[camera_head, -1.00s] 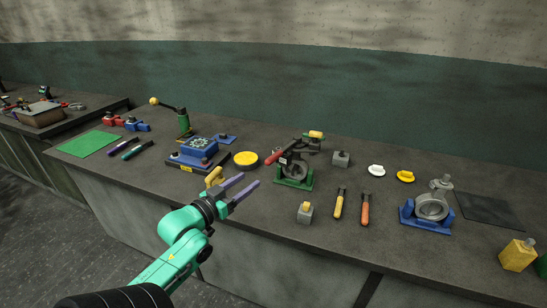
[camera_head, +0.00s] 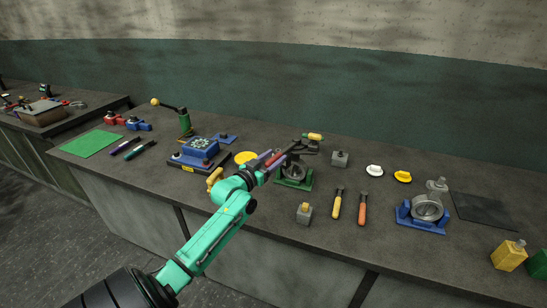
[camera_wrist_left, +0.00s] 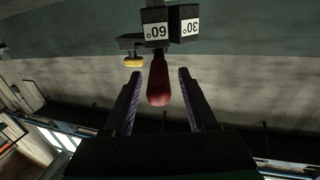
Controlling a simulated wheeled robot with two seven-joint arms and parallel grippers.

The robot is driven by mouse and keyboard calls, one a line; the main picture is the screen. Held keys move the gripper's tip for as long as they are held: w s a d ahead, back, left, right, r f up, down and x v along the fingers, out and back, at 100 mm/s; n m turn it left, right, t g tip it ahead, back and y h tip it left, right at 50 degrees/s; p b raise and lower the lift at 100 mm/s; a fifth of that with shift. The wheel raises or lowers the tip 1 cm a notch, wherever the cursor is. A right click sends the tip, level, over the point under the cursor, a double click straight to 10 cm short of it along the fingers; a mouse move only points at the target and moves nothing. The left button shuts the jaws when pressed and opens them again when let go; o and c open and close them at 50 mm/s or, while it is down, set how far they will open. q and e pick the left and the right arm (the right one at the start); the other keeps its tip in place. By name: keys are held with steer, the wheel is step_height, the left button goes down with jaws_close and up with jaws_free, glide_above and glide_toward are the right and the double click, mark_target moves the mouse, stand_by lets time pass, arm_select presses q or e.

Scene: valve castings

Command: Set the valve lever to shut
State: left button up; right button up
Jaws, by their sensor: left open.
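The valve casting (camera_head: 295,172) sits in a green cradle (camera_head: 292,184) near the middle of the bench. Its lever has a red handle, which shows in the left wrist view (camera_wrist_left: 158,82) between my open fingers, apart from both. A yellow-ended part (camera_head: 314,136) sticks out at the top of the valve and also shows in the wrist view (camera_wrist_left: 133,62). My left gripper (camera_head: 272,158) is open around the red handle and partly hides it in the head view. My right gripper is not in view.
A second valve casting (camera_head: 427,208) sits in a blue cradle at the right. A yellow disc (camera_head: 245,158) lies behind my left arm. Yellow (camera_head: 337,205) and orange (camera_head: 362,207) handled tools and a grey block (camera_head: 304,212) lie in front. A blue fixture (camera_head: 200,149) stands left.

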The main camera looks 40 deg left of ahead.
arm_select(q)
jaws_close()
stand_by(1.4)
